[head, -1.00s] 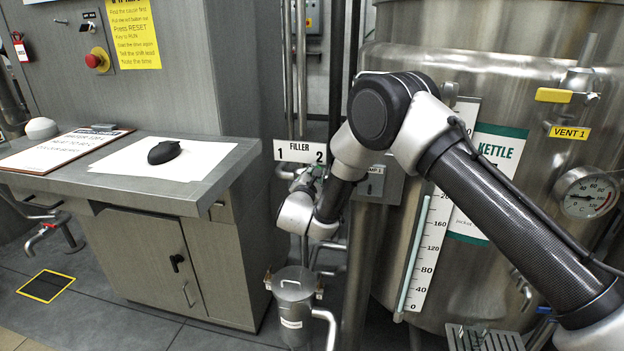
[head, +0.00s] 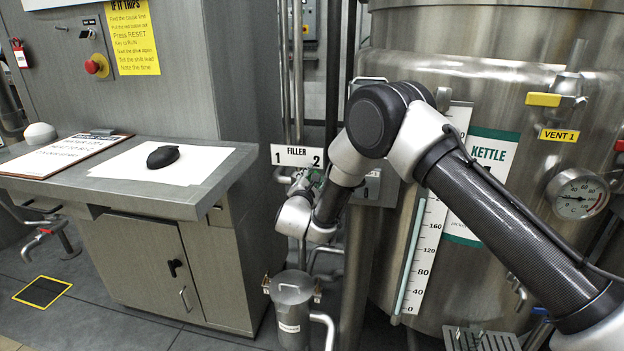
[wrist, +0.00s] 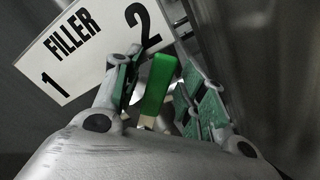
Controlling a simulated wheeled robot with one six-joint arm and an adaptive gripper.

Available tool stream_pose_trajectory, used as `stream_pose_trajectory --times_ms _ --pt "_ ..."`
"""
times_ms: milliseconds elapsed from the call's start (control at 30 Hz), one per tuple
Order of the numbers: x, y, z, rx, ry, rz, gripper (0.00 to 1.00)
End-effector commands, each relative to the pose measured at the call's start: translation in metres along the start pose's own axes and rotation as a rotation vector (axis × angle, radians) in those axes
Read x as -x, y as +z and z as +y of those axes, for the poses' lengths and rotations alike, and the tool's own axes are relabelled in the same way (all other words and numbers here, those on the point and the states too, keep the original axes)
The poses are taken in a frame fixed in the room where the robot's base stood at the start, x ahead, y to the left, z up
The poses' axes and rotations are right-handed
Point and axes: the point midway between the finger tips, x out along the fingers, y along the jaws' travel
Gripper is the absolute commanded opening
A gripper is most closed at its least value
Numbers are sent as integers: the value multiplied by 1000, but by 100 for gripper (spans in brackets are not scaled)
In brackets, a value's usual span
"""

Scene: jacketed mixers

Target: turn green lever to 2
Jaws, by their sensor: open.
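The green lever (wrist: 158,85) shows in the wrist view as an upright, slightly tilted green handle just below the 2 on the white FILLER sign (wrist: 88,45). My gripper (wrist: 163,85) is open, with one green-padded finger on each side of the lever. A dark gap shows between the lever and the right finger; I cannot tell whether the left finger touches it. In the head view the FILLER sign (head: 298,156) hangs above my gripper (head: 312,180), and my wrist hides most of the lever there.
A steel kettle (head: 470,85) with a level scale stands to the right, close to my arm. A grey cabinet desk (head: 150,260) is at the left, with a black mouse-like object (head: 163,156) on paper. A lidded steel pot (head: 292,300) is below the filler.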

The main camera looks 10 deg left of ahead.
Motion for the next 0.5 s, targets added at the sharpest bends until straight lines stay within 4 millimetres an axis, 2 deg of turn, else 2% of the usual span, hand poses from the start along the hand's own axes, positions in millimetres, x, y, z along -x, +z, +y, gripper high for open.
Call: stream_pose_trajectory --times_ms 167,500 --pt "15 -1 2 1 2 2 41" --pt "89 -1 1 2 2 3 41"
